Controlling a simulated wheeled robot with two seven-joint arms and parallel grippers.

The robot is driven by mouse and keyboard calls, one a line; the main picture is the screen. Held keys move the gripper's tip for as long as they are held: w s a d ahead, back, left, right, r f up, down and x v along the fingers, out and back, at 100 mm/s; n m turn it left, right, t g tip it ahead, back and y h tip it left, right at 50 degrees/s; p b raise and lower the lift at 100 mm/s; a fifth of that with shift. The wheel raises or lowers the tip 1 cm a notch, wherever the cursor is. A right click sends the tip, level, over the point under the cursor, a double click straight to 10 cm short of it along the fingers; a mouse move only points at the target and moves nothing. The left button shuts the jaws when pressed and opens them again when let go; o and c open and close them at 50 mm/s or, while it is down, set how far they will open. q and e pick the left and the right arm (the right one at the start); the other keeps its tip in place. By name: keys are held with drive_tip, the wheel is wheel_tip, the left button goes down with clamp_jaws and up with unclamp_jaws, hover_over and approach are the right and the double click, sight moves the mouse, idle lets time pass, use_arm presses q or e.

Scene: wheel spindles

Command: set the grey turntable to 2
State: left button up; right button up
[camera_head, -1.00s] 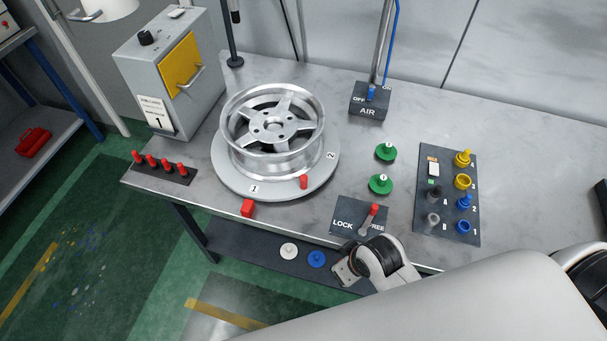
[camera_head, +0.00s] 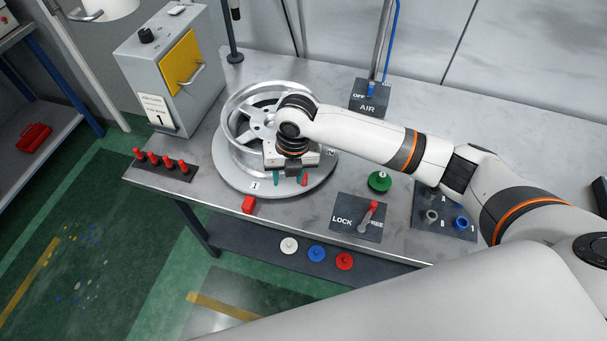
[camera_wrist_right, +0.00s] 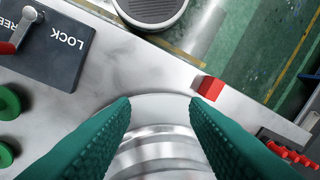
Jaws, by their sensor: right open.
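The grey turntable (camera_head: 228,179) carries a silver spoked wheel (camera_head: 233,142). Its label 1 (camera_head: 255,185) faces the front, close to the red block (camera_head: 249,204) at the table's edge. Label 2 (camera_head: 331,152) is at the right, partly covered by my arm. A red peg (camera_head: 304,180) stands on the turntable's front rim. My right gripper (camera_head: 290,181) is open over that rim, close to the peg. In the right wrist view the teal fingers (camera_wrist_right: 160,115) are apart, with the rim (camera_wrist_right: 158,104) beyond; I cannot make out the peg there. My left gripper is not in view.
The lock panel (camera_head: 346,228) has its red-handled lever (camera_head: 373,208) toward FREE. A green knob (camera_head: 380,181) and coloured knobs (camera_head: 461,223) stand right, partly behind my arm. Red pegs (camera_head: 168,163) in a rack and a grey box (camera_head: 196,106) stand left.

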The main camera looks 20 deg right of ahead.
drive_tip(key=w+d+r+n+h, duration=0.1)
drive_tip(key=w+d+r+n, duration=0.2)
drive_tip(key=w+d+n, duration=0.15)
drive_tip(key=shift+m, duration=0.35)
drive_tip(key=f+p, duration=0.1)
drive_tip(key=f, duration=0.2)
drive_tip(key=f+p, duration=0.1)
drive_tip(key=f, duration=0.2)
drive_tip(key=f+p, duration=0.1)
drive_tip(key=f, duration=0.3)
drive_tip(key=shift+s+d+f+p, duration=0.1)
drive_tip(key=shift+s+d+p, duration=0.1)
drive_tip(key=shift+s+p, duration=0.2)
drive_tip(key=shift+f, duration=0.6)
clamp_jaws()
